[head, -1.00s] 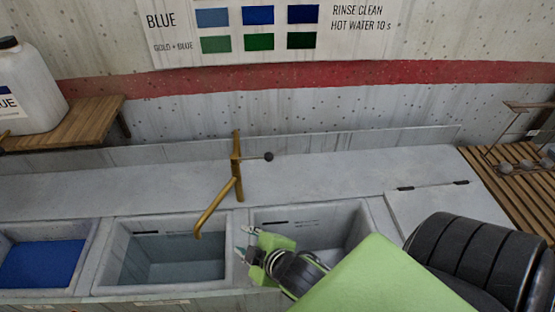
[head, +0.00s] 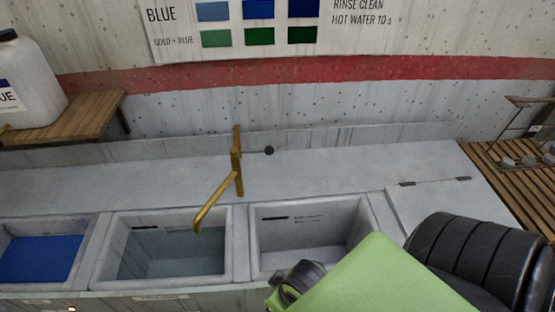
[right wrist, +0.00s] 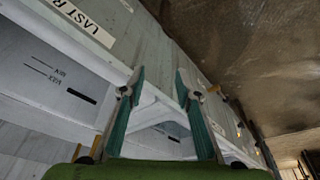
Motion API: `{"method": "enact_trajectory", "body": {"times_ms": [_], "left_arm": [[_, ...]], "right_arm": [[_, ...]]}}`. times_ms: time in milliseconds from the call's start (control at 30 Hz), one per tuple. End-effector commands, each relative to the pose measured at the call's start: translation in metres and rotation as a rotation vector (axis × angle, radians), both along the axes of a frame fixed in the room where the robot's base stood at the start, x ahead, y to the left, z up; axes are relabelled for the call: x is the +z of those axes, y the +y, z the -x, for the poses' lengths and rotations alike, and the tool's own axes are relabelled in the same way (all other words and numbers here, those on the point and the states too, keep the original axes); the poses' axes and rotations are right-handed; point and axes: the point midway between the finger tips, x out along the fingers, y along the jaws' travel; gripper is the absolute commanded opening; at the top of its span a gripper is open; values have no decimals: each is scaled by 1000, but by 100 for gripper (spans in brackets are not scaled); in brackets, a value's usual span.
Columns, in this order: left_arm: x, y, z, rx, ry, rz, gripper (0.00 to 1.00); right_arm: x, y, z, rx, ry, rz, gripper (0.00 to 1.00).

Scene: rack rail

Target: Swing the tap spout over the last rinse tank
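The brass tap (head: 237,160) stands on the ledge behind the tanks, with a dark-knobbed lever to its right. Its spout (head: 214,202) slants down to the left, the tip over the right part of the middle tank (head: 232,258), which holds water. The right-hand tank (head: 245,242) has no spout over it. A label starting "LAST R" (right wrist: 85,22) shows in the right wrist view beside a tank with level marks. My right gripper (right wrist: 160,75) is open and empty, low by the tank fronts; in the head view its fingers are hidden. My left gripper is not in view.
A blue-filled tank (head: 42,260) is at the left. A flat lid (head: 432,207) lies right of the tanks. A white jug (head: 28,85) stands on a wooden shelf (head: 75,118). A slatted bench (head: 515,190) is at the far right.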

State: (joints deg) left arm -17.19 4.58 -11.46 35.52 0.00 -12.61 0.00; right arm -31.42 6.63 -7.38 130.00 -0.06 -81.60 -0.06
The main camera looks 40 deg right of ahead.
Motion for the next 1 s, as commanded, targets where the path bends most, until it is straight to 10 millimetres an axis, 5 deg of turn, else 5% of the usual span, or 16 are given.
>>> {"method": "enact_trajectory", "body": {"times_ms": [500,1000], "left_arm": [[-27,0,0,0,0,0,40],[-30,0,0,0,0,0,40]], "right_arm": [[-100,2,-1,4,33,0,30],[-120,2,0,5,38,0,30]]}}
